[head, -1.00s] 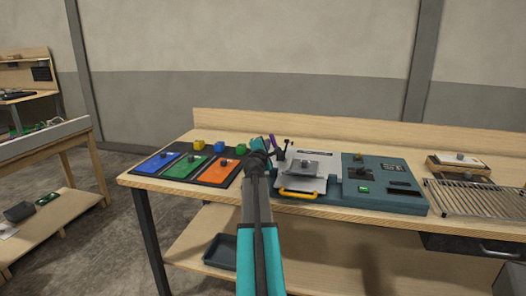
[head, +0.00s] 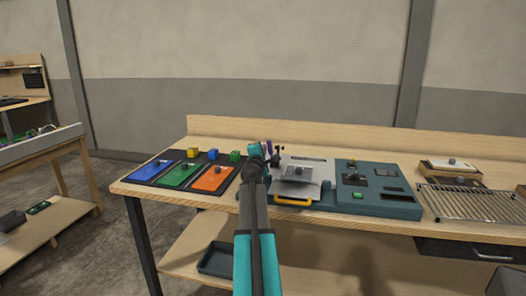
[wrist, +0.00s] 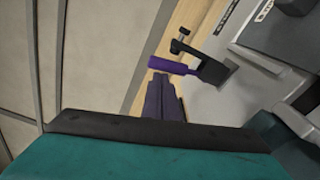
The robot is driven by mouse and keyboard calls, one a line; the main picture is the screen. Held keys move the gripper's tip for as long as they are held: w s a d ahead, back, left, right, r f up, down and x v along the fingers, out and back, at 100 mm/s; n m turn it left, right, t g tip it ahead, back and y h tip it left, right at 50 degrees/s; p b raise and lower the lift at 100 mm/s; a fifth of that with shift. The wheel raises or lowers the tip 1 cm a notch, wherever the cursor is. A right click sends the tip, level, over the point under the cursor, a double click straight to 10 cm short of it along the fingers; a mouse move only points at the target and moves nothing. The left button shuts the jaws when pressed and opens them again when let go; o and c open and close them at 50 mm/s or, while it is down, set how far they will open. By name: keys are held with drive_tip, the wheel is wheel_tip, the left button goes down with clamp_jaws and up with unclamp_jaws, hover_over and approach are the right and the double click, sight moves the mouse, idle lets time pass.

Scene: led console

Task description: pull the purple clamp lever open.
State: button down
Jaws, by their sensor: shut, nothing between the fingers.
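The purple clamp lever (wrist: 171,65) shows in the wrist view as a short purple handle on a black clamp bracket (wrist: 213,70). The clamp sits at the edge of a grey plate on the console. In the head view the lever (head: 268,146) is a small purple bit just beyond my wrist. My gripper (wrist: 162,80) is shut and empty, its dark fingertips close beside the lever in the wrist view. I cannot tell whether they touch it. In the head view my arm hides the fingers.
The teal console (head: 375,206) has a yellow handle (head: 293,202) at its front. Blue, green and orange panels (head: 212,180) lie to the left, with small coloured blocks behind. A wire rack (head: 465,203) lies to the right. The wall rises behind the bench.

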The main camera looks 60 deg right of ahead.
drive_tip(key=shift+s, duration=0.1)
drive_tip(key=v, duration=1)
idle(0.3)
idle(0.5)
